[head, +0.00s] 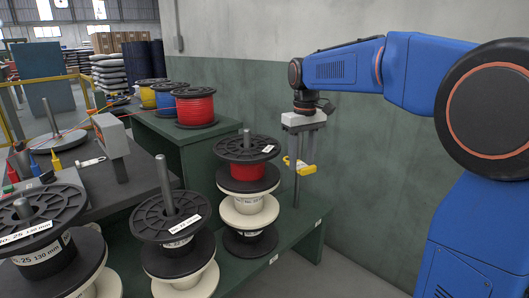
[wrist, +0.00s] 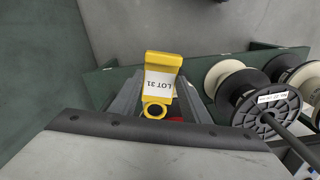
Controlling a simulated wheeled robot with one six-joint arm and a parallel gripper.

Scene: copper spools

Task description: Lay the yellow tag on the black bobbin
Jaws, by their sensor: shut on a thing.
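My gripper (head: 299,160) is shut on the yellow tag (head: 305,168), which hangs from its fingers in the air beside a thin upright rod. Several black bobbins are in view. One (head: 170,220) tops the middle stack on a rod, with a white label; another (head: 44,222) tops the left stack. A black-flanged bobbin with red winding (head: 248,148) tops the right stack, left of my gripper. I cannot tell which is meant.
Cream spools (head: 250,211) sit within the stacks on a green bench (head: 300,225). Red (head: 195,106), blue and yellow wire spools stand on a higher green shelf behind.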

